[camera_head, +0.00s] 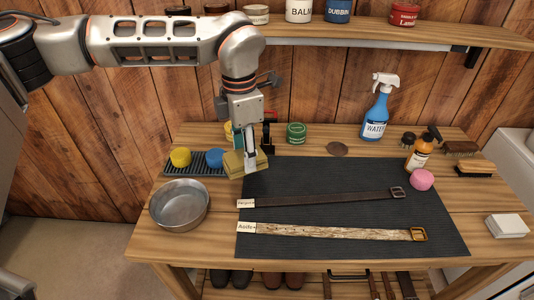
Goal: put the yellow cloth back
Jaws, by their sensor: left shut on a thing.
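My left gripper (249,158) comes down from above at the back left of the workbench. It is shut on the yellow cloth (234,165), a folded olive-yellow pad that shows on both sides of the fingers. The cloth is near the back left corner of the dark mat (330,175), just right of the ribbed dark tray (176,170). I cannot tell whether the cloth touches the bench or hangs just above it. My right gripper is not in view.
A yellow sponge (180,157) and a blue sponge (214,158) sit on the tray. A metal bowl (180,205) stands in front. A green tin (296,133) stands behind the mat, and a blue spray bottle (379,108) further right. Two straps (330,232) lie on the mat.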

